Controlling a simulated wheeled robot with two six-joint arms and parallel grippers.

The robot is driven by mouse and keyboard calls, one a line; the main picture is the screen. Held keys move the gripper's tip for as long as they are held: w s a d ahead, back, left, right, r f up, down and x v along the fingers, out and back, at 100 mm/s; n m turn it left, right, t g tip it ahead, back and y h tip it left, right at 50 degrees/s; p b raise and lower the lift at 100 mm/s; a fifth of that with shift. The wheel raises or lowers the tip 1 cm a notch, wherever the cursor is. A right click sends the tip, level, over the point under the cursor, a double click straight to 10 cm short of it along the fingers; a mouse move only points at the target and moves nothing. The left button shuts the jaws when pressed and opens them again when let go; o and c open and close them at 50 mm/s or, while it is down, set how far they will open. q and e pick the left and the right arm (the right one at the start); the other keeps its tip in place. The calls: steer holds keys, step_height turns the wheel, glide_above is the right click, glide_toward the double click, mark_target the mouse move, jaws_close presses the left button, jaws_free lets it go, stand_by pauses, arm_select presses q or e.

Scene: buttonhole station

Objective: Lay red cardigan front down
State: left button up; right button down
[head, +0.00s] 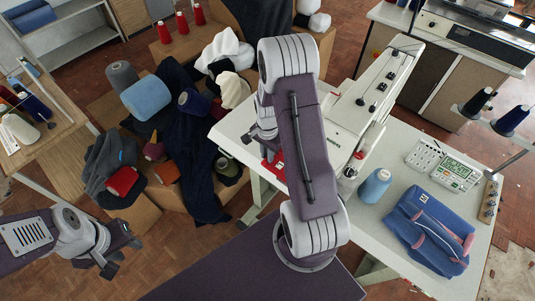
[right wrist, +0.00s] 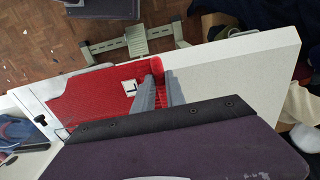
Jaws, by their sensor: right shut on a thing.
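The red cardigan front (right wrist: 95,92) lies flat along the white table's edge in the right wrist view, with a white tag marked L (right wrist: 130,87). A small part of the red cardigan front (head: 272,166) shows in the head view; my right arm hides the rest. My right gripper (right wrist: 162,97) is shut on the red cardigan front at its ribbed end, at or just above the tabletop. My left gripper (head: 122,257) is open and empty at the lower left, over the floor and away from the table.
The white sewing machine (head: 362,105) stands on the white table (head: 400,140) beside my right arm. A blue cone (head: 375,186), a folded blue garment (head: 430,230) and a control panel (head: 456,173) occupy its right part. Boxes with dark cloth (head: 200,150) and yarn stand left of the table.

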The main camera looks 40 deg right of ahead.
steer(key=shift+a+r, duration=0.1)
steer(key=shift+a, duration=0.05)
steer(key=shift+s+a, duration=0.3)
steer(key=shift+a, duration=0.65)
steer(key=shift+s+a, duration=0.25)
steer(key=shift+a, duration=0.65)
steer(key=shift+s+a, duration=0.3)
steer(key=shift+a, duration=0.65)
steer(key=shift+s+a+r+p, duration=0.25)
steer(key=shift+a+r+p, duration=0.15)
steer(key=shift+a, duration=0.4)
steer(key=shift+s+a+r+p, duration=0.25)
steer(key=shift+a+p, duration=0.1)
steer(key=shift+a, duration=0.45)
steer(key=shift+s+a+r+p, duration=0.2)
steer(key=shift+a+r+p, duration=0.2)
steer(key=shift+a, duration=0.4)
step_height(320, 180, up, 5)
steer(key=p, duration=0.4)
steer(key=shift+p, duration=0.35)
